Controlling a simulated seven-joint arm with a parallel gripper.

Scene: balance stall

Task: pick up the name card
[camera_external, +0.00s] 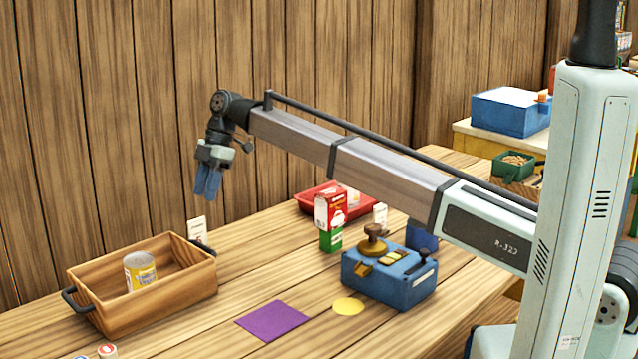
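Two small white upright cards stand on the table, and I cannot tell for certain which is the name card. One white card (197,229) stands just behind the wooden crate's right back corner. The other white card (380,214) stands beside the red and green carton, behind the blue scale. My gripper (207,192) points down with its blue fingers, in the air above the first card and clear of the table. The fingers appear close together, and no object shows between them. The gap between them is too small to judge.
The wooden crate (205,281) holds a yellow-labelled can (140,270). The carton (330,217), a red tray (308,207) and the blue scale (400,285) stand right of centre. A purple square (272,321) and a yellow disc (348,306) lie flat. The table between crate and carton is clear.

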